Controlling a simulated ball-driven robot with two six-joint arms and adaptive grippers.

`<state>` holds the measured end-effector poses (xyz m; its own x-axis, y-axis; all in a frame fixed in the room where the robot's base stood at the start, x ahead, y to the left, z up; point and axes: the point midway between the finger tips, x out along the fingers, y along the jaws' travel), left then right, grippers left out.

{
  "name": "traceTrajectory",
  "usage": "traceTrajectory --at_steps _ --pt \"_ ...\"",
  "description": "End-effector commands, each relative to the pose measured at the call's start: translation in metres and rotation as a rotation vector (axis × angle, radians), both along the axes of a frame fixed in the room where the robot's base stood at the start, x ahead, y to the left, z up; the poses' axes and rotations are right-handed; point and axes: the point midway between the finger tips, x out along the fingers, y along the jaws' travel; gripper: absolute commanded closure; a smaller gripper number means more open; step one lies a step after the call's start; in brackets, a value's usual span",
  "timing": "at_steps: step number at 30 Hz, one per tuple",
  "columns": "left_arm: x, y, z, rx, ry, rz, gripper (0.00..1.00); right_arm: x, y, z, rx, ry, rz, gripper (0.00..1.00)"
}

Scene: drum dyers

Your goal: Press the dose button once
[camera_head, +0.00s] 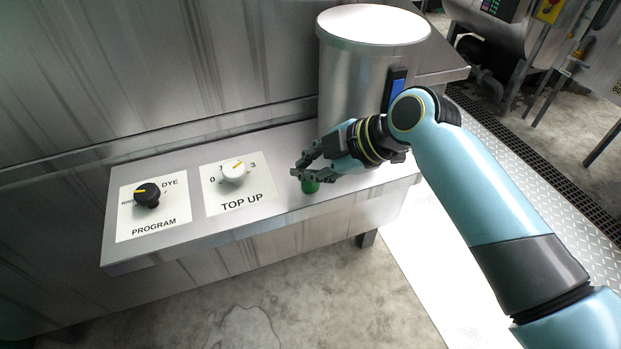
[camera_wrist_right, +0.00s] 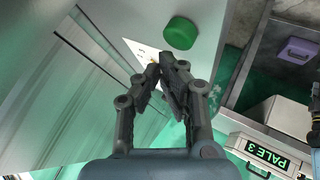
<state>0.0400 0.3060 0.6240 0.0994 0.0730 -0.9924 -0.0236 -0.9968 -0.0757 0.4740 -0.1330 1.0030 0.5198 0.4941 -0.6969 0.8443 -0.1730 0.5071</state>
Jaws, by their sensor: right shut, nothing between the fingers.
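The green dose button (camera_head: 310,187) is a round green cap on the steel ledge, right of the TOP UP plate. My right gripper (camera_head: 299,173) is shut and empty, with its fingertips close above the button and partly covering it. In the right wrist view the green button (camera_wrist_right: 181,33) shows whole, just beyond the tips of my right gripper (camera_wrist_right: 167,60). A small gap shows there between tips and button, though I cannot tell the height between them. My left gripper is not in view.
Left on the ledge (camera_head: 120,252) are the black PROGRAM knob (camera_head: 147,195) and the white TOP UP knob (camera_head: 234,172). A steel drum (camera_head: 350,80) with a blue-lit gauge (camera_head: 397,88) stands behind my right arm. A PALE 3 sign (camera_wrist_right: 266,155) shows in the wrist view.

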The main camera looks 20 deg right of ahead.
Motion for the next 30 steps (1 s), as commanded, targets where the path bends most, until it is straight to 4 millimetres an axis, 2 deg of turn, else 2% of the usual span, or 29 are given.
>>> traceTrajectory --at_steps 30 --pt "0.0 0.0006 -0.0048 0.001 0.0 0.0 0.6 -0.0002 0.0 -0.0082 0.0 0.0 0.0 1.0"
